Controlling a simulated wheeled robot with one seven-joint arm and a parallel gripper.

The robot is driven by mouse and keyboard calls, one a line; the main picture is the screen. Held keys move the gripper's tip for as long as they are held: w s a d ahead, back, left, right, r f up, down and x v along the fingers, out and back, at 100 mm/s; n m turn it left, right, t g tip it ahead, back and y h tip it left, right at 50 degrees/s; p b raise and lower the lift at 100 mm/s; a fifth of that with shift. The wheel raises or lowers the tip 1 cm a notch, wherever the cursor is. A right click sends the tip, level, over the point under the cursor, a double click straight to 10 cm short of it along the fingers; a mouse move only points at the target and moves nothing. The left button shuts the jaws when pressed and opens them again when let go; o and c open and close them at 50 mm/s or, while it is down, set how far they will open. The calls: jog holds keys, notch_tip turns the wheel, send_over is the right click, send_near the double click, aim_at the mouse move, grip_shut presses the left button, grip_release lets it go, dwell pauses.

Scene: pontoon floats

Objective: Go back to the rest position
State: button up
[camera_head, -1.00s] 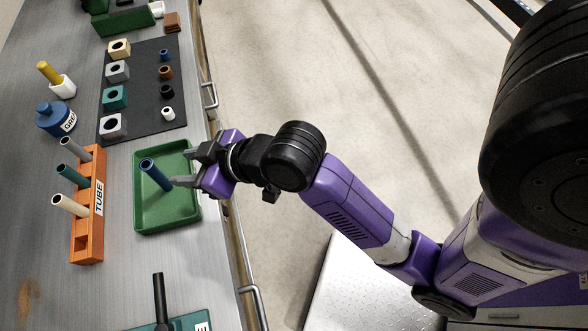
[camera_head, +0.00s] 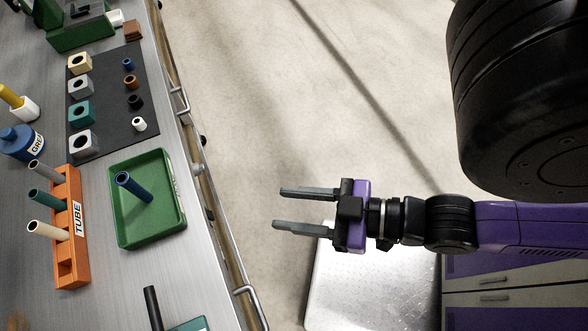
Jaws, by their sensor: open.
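My gripper (camera_head: 278,209) is open and empty. It hangs over the floor to the right of the bench, its two grey fingers pointing left and clear of everything. The arm reaches in from the right edge.
The bench (camera_head: 214,285) has a rail with handles along its right edge. On it are an orange tube rack (camera_head: 66,245) holding several tubes, a dark mat (camera_head: 111,95) with blocks and rings, and a blue bottle (camera_head: 15,143). The floor (camera_head: 290,100) is open.

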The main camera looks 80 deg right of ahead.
jog(key=shift+s, duration=0.1)
notch_tip(320, 180, down, 3)
jog(key=b, duration=0.3)
jog(key=shift+f, duration=0.15)
dwell(0.9)
